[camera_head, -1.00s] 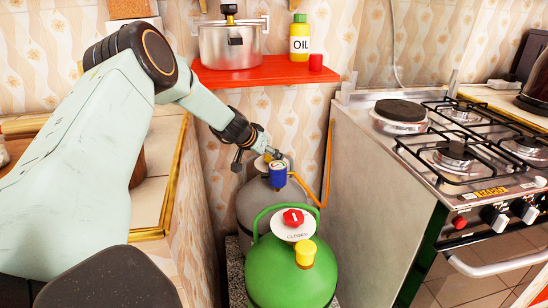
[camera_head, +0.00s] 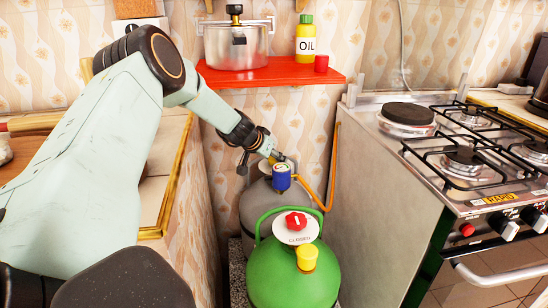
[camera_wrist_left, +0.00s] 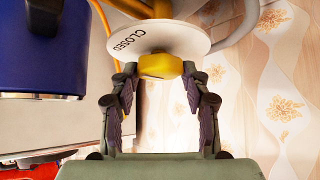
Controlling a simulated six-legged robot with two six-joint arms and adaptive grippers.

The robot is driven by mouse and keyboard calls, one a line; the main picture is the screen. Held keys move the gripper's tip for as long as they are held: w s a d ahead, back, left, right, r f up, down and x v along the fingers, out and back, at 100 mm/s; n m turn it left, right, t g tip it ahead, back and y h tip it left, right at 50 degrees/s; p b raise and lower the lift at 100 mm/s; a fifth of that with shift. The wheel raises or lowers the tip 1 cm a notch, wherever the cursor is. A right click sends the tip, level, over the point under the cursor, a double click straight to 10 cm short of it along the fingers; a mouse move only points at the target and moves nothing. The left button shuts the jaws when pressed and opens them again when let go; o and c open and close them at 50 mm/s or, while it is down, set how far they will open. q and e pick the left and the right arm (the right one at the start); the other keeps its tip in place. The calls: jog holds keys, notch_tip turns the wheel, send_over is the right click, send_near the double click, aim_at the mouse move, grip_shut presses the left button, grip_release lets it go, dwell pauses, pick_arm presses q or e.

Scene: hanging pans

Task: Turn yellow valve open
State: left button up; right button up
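The yellow valve knob (camera_wrist_left: 160,66) sits under a white disc (camera_wrist_left: 160,40) that reads CLOSED, in the left wrist view. My left gripper (camera_wrist_left: 159,72) has its two fingers apart, one at each side of the knob, with the tips very close to it. Firm contact cannot be made out. In the head view my left gripper (camera_head: 275,155) reaches the top of the grey gas cylinder (camera_head: 262,206), where the knob is mostly hidden. A blue regulator (camera_head: 281,178) stands there with an orange hose. My right gripper is not in view.
A green cylinder (camera_head: 292,278) with a red knob (camera_head: 296,222) and a yellow cap (camera_head: 307,257) stands in front. The stove (camera_head: 372,200) is to the right, a counter to the left. A red shelf (camera_head: 270,78) with a pot and oil bottle hangs above.

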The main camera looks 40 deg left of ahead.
pick_arm(q)
jog(key=shift+r, duration=0.1)
jog(key=c, duration=0.6)
jog(key=shift+c, duration=0.2)
